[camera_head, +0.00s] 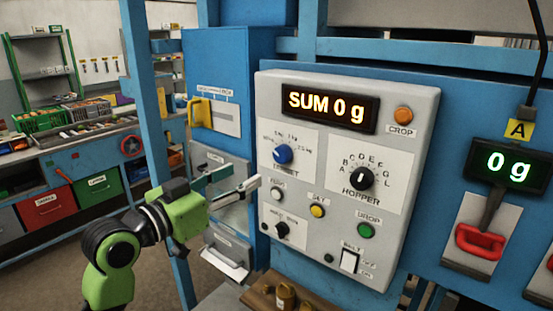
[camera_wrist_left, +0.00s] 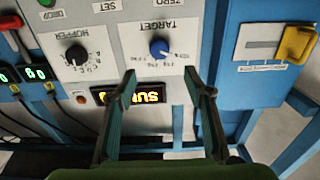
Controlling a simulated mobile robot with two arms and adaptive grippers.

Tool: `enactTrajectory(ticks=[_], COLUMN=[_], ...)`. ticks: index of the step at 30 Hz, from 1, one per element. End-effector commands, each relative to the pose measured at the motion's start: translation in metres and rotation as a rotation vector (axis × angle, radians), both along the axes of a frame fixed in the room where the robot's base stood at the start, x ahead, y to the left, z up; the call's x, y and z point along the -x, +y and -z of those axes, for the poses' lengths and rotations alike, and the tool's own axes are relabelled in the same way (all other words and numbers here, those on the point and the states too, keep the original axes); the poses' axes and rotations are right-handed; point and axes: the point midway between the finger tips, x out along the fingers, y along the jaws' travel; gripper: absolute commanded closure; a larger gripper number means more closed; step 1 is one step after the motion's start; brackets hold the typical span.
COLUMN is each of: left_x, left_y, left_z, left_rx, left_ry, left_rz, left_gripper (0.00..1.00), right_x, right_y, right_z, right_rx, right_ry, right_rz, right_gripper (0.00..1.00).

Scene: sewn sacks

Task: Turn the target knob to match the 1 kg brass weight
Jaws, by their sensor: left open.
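The target knob (camera_head: 283,154) is a round blue knob on a white dial plate at the left of the grey control panel. Small scale labels ring it; its exact setting is too small to read. In the left wrist view the same blue knob (camera_wrist_left: 159,47) appears upside down, beyond the fingertips. My left gripper (camera_head: 246,177) is open and empty, left of and slightly below the knob, apart from it. Its two fingers (camera_wrist_left: 160,82) are spread in the wrist view. Brass weights (camera_head: 285,296) stand below the panel; their markings cannot be read. My right gripper is out of view.
The panel display (camera_head: 330,109) reads "SUM 0 g". The black hopper knob (camera_head: 361,179) is right of the target knob, with small buttons and a black knob (camera_head: 283,229) below. A yellow handle (camera_head: 200,112) is at left. A second display (camera_head: 506,165) reads "0 g".

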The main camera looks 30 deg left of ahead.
Motion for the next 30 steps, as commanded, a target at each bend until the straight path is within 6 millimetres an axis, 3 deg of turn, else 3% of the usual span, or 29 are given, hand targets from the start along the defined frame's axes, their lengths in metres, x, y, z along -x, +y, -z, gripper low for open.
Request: enactTrajectory(ticks=[1,5,7,18,24,30], left_x=[-0.005,-0.017,-0.034,-0.106,-0.123,-0.126], left_y=[0.000,-0.001,-0.002,-0.008,-0.009,-0.010], left_z=[0.005,0.005,-0.005,-0.004,-0.001,0.000], left_rx=[-0.002,-0.004,0.008,0.004,0.001,-0.001], left_ry=[-0.006,-0.004,0.002,0.002,0.002,0.001], left_rz=[0.000,-0.003,-0.001,-0.003,-0.004,-0.004], left_gripper=[0.53,0.53,0.53,0.53,0.53,0.53], right_x=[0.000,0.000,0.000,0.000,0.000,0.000], right_y=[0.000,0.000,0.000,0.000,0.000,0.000], right_z=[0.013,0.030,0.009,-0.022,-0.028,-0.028], right_rx=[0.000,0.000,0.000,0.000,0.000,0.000], right_ry=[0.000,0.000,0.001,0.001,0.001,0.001], right_rz=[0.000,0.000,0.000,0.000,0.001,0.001], right_gripper=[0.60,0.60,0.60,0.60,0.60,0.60])
